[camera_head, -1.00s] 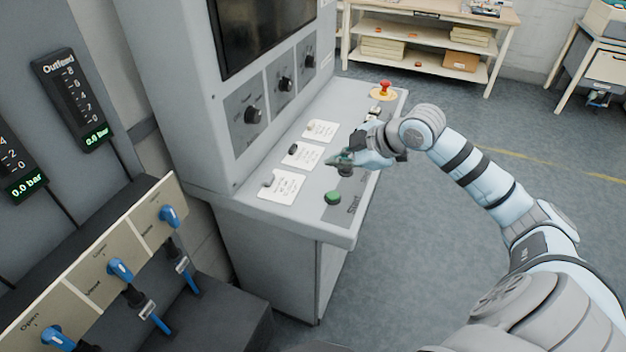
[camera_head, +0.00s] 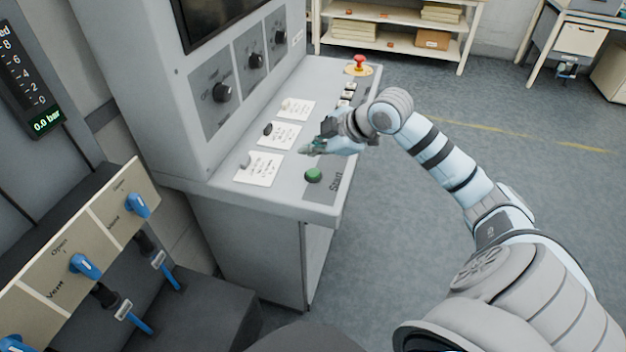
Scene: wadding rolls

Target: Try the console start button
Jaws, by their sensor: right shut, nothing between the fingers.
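The console (camera_head: 250,196) is a grey cabinet with a sloped control desk. The green start button (camera_head: 313,175) sits near the desk's front corner, beside the word Start. My right gripper (camera_head: 308,150) is shut and empty. It is over the desk, just behind the green button in the picture and apart from it. Whether its fingertips touch the desk cannot be told. My left gripper does not show.
A red emergency button (camera_head: 359,63) stands at the desk's far end. White label cards (camera_head: 258,168) with small switches lie along the desk, and dark knobs (camera_head: 222,92) are on the upright panel. Blue valve handles (camera_head: 86,266) are at lower left. Open floor lies to the right.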

